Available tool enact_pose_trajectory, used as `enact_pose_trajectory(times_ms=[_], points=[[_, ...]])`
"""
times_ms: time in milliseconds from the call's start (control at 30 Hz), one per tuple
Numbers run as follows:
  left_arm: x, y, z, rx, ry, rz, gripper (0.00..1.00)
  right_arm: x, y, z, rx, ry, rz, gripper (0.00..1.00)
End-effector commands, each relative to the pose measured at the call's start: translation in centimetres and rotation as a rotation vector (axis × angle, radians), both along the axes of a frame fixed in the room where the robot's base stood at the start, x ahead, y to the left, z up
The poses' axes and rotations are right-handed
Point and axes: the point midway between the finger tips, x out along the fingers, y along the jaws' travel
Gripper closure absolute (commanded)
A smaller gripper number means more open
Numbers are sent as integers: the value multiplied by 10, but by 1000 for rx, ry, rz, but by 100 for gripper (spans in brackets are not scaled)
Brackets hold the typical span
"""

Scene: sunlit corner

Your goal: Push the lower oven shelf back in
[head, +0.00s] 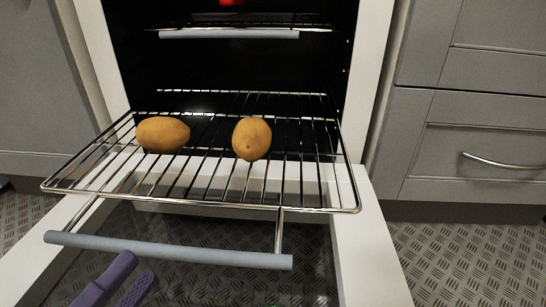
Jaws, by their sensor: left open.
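The lower oven shelf (310,196) is a wire rack pulled well out of the dark oven (140,60), over the lowered oven door (372,250). A grey bar handle (200,253) hangs from its front edge on two metal rods. Two yellow-brown, potato-like items (163,134) (251,138) lie on the rack, apart from each other. My left gripper (139,266), with purple fingers, is open at the bottom left, just in front of the handle's left half. I cannot tell whether it touches the bar. My right gripper is out of view.
An upper shelf (270,22) with a similar grey bar sits inside the oven, with a red item (231,2) on it. Grey cabinets (470,140) flank the oven, with a metal drawer handle at right. The patterned floor (470,260) at right is clear.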

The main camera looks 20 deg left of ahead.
Motion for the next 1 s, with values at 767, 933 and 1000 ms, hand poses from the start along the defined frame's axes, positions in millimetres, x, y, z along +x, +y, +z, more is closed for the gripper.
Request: enact_pose_trajectory(times_ms=[767, 933, 1000], points=[[94, -16, 19, -1, -1, 0, 52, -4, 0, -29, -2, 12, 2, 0], [94, -16, 20, -1, 0, -1, 52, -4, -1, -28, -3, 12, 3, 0], [94, -16, 20, -1, 0, -1, 58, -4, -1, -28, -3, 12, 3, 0]])
